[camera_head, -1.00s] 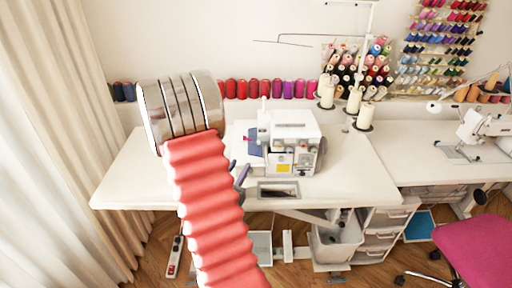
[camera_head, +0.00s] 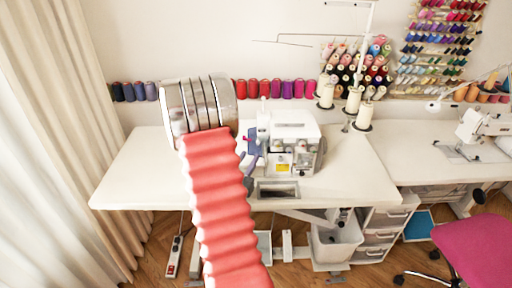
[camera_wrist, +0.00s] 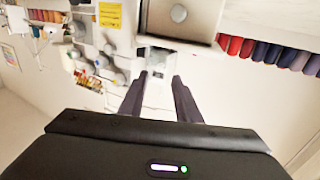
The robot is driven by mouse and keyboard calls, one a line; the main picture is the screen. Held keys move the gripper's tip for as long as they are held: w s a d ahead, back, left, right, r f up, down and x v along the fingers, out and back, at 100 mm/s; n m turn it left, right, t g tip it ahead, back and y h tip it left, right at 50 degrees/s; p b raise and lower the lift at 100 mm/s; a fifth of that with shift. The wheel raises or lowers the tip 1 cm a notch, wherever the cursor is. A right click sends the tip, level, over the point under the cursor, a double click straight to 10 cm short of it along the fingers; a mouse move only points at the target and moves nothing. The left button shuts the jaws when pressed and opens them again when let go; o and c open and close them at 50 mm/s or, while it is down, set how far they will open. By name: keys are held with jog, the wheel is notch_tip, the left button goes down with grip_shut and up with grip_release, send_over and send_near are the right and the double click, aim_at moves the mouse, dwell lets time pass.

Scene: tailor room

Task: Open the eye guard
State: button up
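The white overlock machine (camera_head: 290,138) stands on the table, with a yellow label low on its front. I cannot clearly make out its eye guard; the needle area is small and partly hidden by my gripper. My gripper (camera_head: 251,168) is at the machine's left side in the head view, partly hidden behind my red arm sleeve. In the wrist view, my gripper (camera_wrist: 160,76) shows two dark fingers with a gap between them. A small grey machine part shows beyond and between the fingertips; I cannot tell whether they touch it. Nothing is visibly held.
The white table (camera_head: 140,170) has free room at its left. Cone spools (camera_head: 354,98) stand on a thread stand behind the machine. Coloured spools (camera_head: 265,88) line the wall. A second sewing machine (camera_head: 480,130) and a pink chair (camera_head: 475,250) are at right.

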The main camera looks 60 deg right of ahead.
aim_at(258, 143)
jog(key=d, duration=0.8)
jog(key=shift+w+d, duration=0.35)
jog(key=shift+d, duration=0.05)
jog(key=shift+c, duration=0.2)
